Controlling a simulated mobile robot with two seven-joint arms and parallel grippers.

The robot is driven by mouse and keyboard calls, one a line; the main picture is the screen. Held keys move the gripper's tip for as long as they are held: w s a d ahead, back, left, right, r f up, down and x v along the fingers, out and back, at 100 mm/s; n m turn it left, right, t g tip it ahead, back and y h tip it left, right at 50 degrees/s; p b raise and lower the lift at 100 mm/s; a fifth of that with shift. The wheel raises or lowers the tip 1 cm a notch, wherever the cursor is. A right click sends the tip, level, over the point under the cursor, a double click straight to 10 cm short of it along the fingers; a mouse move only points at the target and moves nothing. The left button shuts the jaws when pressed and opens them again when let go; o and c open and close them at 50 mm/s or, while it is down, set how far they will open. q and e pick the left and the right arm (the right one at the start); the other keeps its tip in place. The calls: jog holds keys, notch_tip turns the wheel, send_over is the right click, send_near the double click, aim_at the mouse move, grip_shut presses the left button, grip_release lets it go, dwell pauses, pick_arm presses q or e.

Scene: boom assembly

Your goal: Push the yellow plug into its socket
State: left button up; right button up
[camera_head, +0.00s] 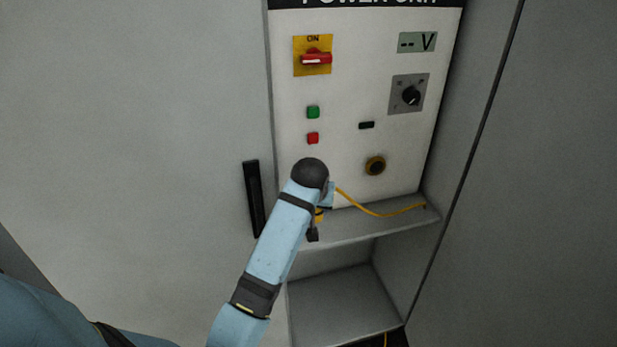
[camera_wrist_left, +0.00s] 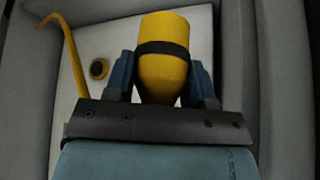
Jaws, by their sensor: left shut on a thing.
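The yellow plug (camera_wrist_left: 163,75) has a dark band and sits between the two fingers of my left gripper (camera_wrist_left: 162,67), which is shut on it. In the head view only a small yellow part of the plug (camera_head: 319,215) shows beside my left wrist; most of the gripper is hidden by the arm. The round yellow-rimmed socket (camera_head: 375,166) with a dark centre is on the white panel, right of and apart from the plug. The socket also shows left of the plug in the left wrist view (camera_wrist_left: 98,69). My right gripper is not in view.
A yellow cable (camera_head: 377,214) runs from near my gripper to the right end of the grey shelf (camera_head: 350,226). The panel has a red rotary switch (camera_head: 316,59), green and red buttons, a black knob (camera_head: 411,96) and a display. A black door handle (camera_head: 254,198) stands left.

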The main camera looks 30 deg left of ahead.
pick_arm(q)
jog(key=s+d+r+m+h, duration=0.1)
jog(key=s+d+m, duration=0.3)
jog(key=s+d, duration=0.6)
jog(key=s+h, duration=0.1)
jog(key=s, duration=0.2)
jog(key=shift+s+d+h, duration=0.15)
jog(key=shift+d+h, duration=0.15)
